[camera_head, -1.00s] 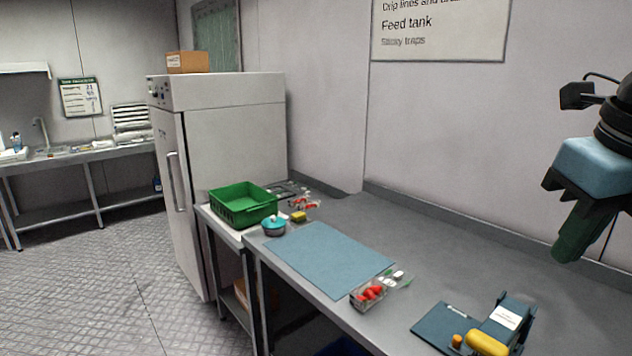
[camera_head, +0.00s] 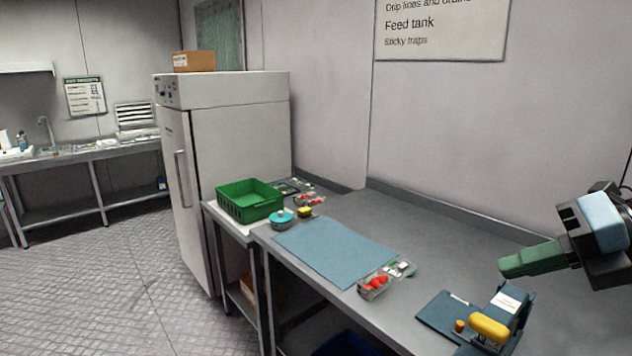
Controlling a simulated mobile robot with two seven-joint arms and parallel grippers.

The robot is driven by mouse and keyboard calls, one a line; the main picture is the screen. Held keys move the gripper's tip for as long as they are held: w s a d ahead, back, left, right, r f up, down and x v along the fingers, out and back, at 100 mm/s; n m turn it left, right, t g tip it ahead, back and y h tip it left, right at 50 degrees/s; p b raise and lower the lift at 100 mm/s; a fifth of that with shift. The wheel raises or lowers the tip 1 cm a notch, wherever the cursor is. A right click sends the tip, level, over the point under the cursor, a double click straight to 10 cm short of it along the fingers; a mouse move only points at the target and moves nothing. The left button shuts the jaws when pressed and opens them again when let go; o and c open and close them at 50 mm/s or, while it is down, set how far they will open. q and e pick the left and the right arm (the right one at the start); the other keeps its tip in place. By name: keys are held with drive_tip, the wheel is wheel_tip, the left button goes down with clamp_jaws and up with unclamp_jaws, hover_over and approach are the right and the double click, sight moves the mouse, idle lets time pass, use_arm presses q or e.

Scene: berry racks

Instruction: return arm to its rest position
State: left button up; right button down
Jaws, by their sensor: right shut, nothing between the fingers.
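My right gripper (camera_head: 503,267) comes in from the right edge. Its green fingers are shut with nothing between them, and they point left. It hangs above the right part of the grey bench (camera_head: 437,233), apart from everything on it. The blue-and-black wrist behind the fingers is cut by the picture edge. My left gripper is not in view.
A blue mat (camera_head: 328,252) lies mid-bench, with a clear punnet of red berries (camera_head: 374,286) at its right corner. A green crate (camera_head: 249,203) and a teal-lidded tub (camera_head: 281,218) stand at the far end.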

drive_tip(key=w+d+f+m+t+h, duration=0.2)
drive_tip(key=w+d+f+m+t, duration=0.2)
drive_tip(key=d+f+m+t, duration=0.9)
drive_tip(key=s+d+f+m+g+h, duration=0.1)
drive_tip(key=s+f+m+g+h, duration=0.2)
drive_tip(key=f+m, duration=0.35)
drive_tip(key=s+d+f+m+g+h, duration=0.1)
drive_tip(key=s+f+m+h, duration=0.2)
drive_tip(key=f+m+h, duration=0.4)
drive_tip(key=s+a+f+m+g, duration=0.2)
drive_tip(key=s+a+f+g, duration=0.15)
drive_tip(key=s+f, duration=0.35)
drive_tip(key=s+a+f+m+g, duration=0.2)
drive_tip(key=s+f+m+g, duration=0.15)
drive_tip(key=s+f, duration=0.3)
drive_tip(key=s+a+f+m+g+y, duration=0.1)
drive_tip(key=s+a+f+g+y, duration=0.35)
drive_tip(key=s+a, duration=0.75)
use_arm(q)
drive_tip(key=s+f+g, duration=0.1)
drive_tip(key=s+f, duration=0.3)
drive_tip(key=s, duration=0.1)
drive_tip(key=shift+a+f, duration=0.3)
use_arm(e)
drive_tip(key=w+a+f+t, duration=0.2)
drive_tip(key=w+f+t, duration=0.3)
drive_tip(key=f, duration=0.5)
drive_tip(key=shift+f+t, duration=0.25)
drive_tip(key=shift+t, duration=0.2)
